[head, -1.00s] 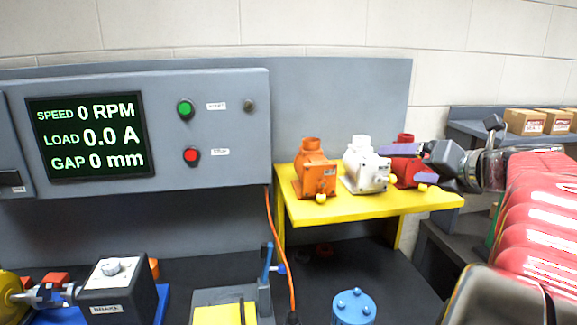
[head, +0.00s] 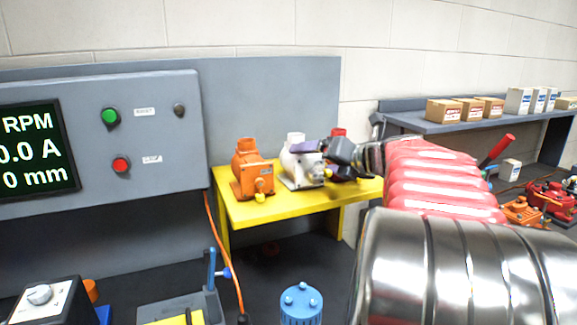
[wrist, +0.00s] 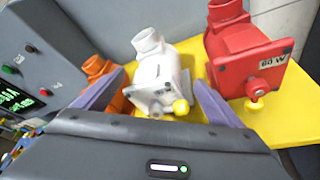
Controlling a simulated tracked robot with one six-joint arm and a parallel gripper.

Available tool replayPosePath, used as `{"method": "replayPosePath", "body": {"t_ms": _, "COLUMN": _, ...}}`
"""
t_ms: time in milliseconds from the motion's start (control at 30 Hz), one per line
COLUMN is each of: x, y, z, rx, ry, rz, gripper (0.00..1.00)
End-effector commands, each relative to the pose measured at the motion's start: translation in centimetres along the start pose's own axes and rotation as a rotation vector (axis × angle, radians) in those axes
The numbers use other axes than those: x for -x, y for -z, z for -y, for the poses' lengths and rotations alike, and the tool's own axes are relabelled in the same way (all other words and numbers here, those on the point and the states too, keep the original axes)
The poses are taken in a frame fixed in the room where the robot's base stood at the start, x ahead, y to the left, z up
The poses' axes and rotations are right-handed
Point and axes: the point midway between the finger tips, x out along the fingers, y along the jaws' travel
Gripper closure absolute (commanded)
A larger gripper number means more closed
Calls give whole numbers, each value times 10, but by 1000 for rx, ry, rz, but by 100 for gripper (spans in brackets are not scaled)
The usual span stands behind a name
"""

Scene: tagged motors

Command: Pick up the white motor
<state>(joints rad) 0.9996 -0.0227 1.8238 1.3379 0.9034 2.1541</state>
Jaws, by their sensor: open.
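The white motor (head: 301,166) stands on the yellow shelf between the orange motor (head: 252,170) and the red motor (head: 338,134), which is mostly hidden behind my gripper in the head view. In the wrist view the white motor (wrist: 160,82) is in the middle, with a yellow knob on its front. My gripper (wrist: 155,98) is open. Its two purple fingers lie on either side of the white motor's front, the left one near the orange motor (wrist: 100,70) and the right one between the white and red (wrist: 240,60) motors. I cannot tell whether they touch it.
The yellow shelf (head: 250,212) holds the motors, and its front edge is clear. A grey control panel (head: 90,190) stands to the left. Cardboard boxes (head: 443,111) sit on a grey shelf at the right. A blue cylinder (head: 301,308) stands below on the dark bench.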

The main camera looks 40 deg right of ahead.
Motion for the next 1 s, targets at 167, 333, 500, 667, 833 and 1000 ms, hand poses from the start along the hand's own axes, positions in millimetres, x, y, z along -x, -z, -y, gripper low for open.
{"method": "replayPosePath", "body": {"t_ms": 167, "x": 0, "y": 0, "z": 0, "rx": 0, "ry": 1, "rz": 0, "gripper": 10}}
{"method": "replayPosePath", "body": {"t_ms": 333, "x": -5, "y": 1, "z": 0, "rx": -1, "ry": -1, "rz": -1, "gripper": 10}}
{"method": "replayPosePath", "body": {"t_ms": 500, "x": -25, "y": 2, "z": 0, "rx": -1, "ry": -1, "rz": -3, "gripper": 10}}
{"method": "replayPosePath", "body": {"t_ms": 667, "x": -45, "y": 2, "z": 0, "rx": -1, "ry": -1, "rz": -1, "gripper": 10}}
{"method": "replayPosePath", "body": {"t_ms": 833, "x": -51, "y": 1, "z": 1, "rx": -1, "ry": 2, "rz": 1, "gripper": 10}}
{"method": "replayPosePath", "body": {"t_ms": 1000, "x": -51, "y": 1, "z": 1, "rx": -1, "ry": 2, "rz": 1, "gripper": 10}}
